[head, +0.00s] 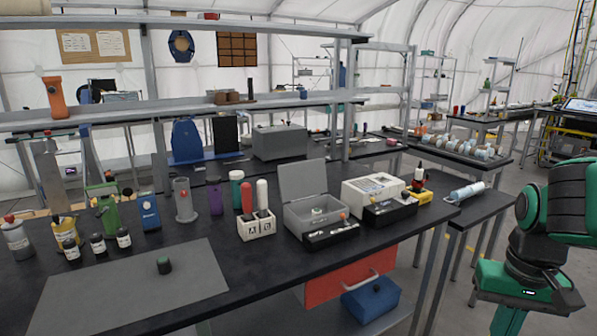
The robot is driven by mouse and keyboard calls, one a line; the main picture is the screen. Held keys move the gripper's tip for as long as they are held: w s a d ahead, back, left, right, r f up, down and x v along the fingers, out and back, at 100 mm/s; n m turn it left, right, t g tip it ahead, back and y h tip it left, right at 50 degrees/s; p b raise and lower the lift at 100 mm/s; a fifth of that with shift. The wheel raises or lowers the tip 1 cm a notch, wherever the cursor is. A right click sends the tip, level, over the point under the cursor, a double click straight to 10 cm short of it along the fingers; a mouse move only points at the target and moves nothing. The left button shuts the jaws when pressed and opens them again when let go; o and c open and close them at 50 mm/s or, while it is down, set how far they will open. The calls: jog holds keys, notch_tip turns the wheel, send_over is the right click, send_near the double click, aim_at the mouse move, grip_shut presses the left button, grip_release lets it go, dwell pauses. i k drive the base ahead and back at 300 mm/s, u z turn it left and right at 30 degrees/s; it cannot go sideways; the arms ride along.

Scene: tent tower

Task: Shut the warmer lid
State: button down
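The warmer (291,216) looks to be the grey box on the black bench, right of the middle. Its grey lid (302,180) stands up open, tilted back a little from the rear edge. Inside the open box a small whitish item with a green top shows. Parts of my green and black arm are at the right edge, well apart from the warmer. I cannot make out my gripper's fingers.
A lettered white holder (257,228) stands left of the warmer, and a white device (373,190) stands right of it. A grey mat (130,290) with a small dark cylinder (164,265) covers the bench's front left.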

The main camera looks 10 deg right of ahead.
aim_at(304, 180)
jog(key=k, duration=0.95)
jog(key=z, duration=0.25)
jog(key=i, duration=1.85)
jog(key=u, duration=0.5)
